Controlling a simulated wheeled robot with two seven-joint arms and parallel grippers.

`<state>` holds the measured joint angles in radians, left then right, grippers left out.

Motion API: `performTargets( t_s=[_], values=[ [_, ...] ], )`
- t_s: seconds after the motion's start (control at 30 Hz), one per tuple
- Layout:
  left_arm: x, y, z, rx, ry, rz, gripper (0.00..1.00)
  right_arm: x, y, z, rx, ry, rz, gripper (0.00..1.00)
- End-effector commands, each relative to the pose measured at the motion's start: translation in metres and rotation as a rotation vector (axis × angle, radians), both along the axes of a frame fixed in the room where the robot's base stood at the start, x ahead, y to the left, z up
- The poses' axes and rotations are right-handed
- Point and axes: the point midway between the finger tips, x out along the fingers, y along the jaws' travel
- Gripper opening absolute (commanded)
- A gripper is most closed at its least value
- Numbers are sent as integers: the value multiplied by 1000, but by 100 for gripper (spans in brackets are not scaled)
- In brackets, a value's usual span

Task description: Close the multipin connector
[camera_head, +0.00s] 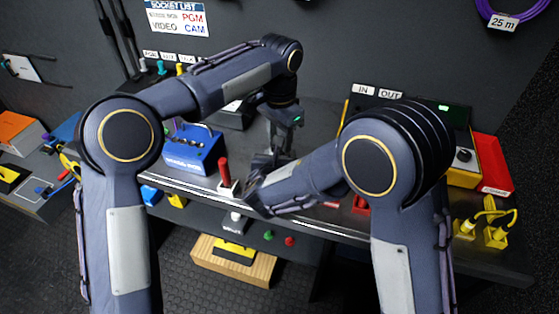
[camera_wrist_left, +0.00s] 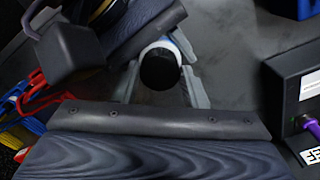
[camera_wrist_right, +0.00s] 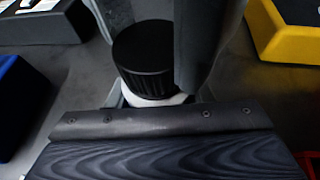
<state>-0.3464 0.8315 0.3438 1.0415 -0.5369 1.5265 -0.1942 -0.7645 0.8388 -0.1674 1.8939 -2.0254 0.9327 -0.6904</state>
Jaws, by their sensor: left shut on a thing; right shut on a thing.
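The multipin connector shows in the right wrist view as a ridged black cylinder (camera_wrist_right: 142,50) above a white part (camera_wrist_right: 150,98). In the left wrist view I see its round black end (camera_wrist_left: 160,68) with a white and blue edge behind it. My left gripper (camera_head: 272,158) comes down from above and is shut on the connector. My right gripper (camera_head: 254,188) reaches in from the right, low and close beside it, also shut on the connector. The grippers nearly touch and hide the connector in the head view. I cannot tell whether its halves meet.
A blue box (camera_head: 192,150) stands left of the grippers, with a red-handled item (camera_head: 224,175) close by. An IN/OUT panel (camera_head: 400,96) and a red tray (camera_head: 493,165) are at the right. Yellow plugs (camera_head: 494,236) sit at the bench's right end. My arms crowd the middle.

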Motion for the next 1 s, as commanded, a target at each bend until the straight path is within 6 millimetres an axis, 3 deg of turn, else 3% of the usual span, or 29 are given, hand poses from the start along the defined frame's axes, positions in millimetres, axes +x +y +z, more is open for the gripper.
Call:
performTargets(
  t_s=[0.33, 0.37, 0.5, 0.77, 1.0],
  values=[
    [0, 0, 0, 0, -1, -40, 12, 0, 0, 0, 0, 0, 1, 0],
    [0, 0, 0, 0, -1, -40, 43, 0, 0, 0, 0, 0, 1, 0],
    [0, 0, 0, -1, -1, -39, 61, 0, 0, 0, 0, 0, 1, 0],
    [0, 0, 1, 0, 0, -38, 61, 0, 0, 0, 0, 0, 0, 0],
    [1, 0, 28, -2, -3, -38, 61, 0, 0, 0, 0, 0, 0, 0]
  ],
)
